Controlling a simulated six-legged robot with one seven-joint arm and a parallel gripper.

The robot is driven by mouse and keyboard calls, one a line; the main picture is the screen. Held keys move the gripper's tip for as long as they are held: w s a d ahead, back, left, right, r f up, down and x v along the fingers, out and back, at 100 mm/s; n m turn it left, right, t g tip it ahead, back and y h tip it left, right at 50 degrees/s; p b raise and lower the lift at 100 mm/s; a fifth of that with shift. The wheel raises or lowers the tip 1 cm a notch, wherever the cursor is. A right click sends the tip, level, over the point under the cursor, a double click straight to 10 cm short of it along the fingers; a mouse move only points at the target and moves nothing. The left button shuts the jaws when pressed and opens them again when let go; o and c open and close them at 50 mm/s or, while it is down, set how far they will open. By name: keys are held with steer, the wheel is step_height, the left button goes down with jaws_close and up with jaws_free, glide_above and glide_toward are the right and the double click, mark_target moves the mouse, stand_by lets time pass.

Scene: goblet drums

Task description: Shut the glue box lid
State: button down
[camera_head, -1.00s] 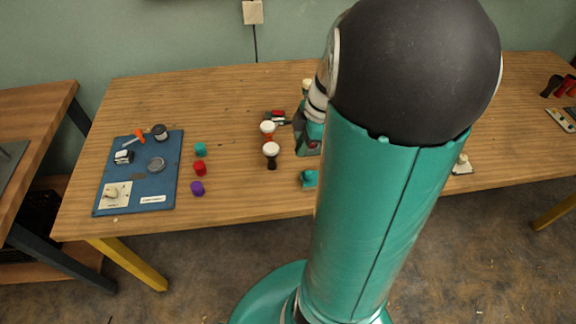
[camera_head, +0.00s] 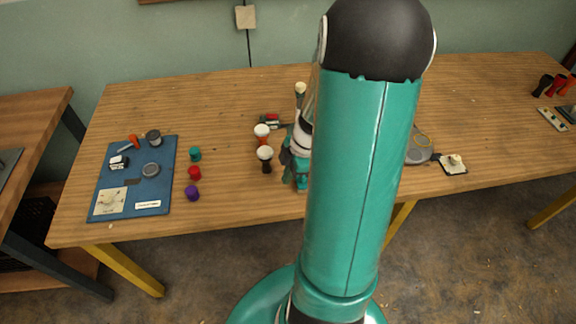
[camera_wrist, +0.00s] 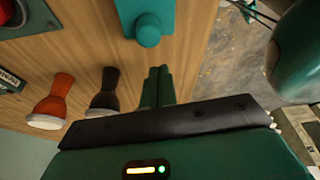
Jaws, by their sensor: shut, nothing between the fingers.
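My gripper (camera_wrist: 155,88) shows in the wrist view as two green fingers, shut together and empty, above the wooden table. Just beyond the fingertips is a teal piece with a round knob (camera_wrist: 148,28), apart from them. A dark-edged box-like thing with red in it (camera_wrist: 12,14) is cut off at the top left corner; it may be the glue box, but I cannot tell its lid's position. A dark label plate (camera_wrist: 10,80) shows at the left edge. In the head view my arm hides most of this area and the fingertips are not clear.
An orange goblet drum (camera_wrist: 50,103) and a black one (camera_wrist: 104,95) stand close to my gripper. A blue board (camera_head: 133,190) with small parts lies at the left, with red (camera_head: 194,173), purple and teal pieces beside it. The table's (camera_head: 225,110) back left is clear.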

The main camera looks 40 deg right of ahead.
steer(key=shift+s+d, duration=0.25)
steer(key=shift+d, duration=0.35)
steer(key=shift+s+d, duration=0.25)
steer(key=shift+d, duration=0.35)
steer(key=shift+s, duration=0.1)
steer(key=s+d, duration=0.1)
steer(key=d, duration=0.1)
steer(key=s+d, duration=0.1)
steer(key=d, duration=0.1)
steer(key=s+d, duration=0.2)
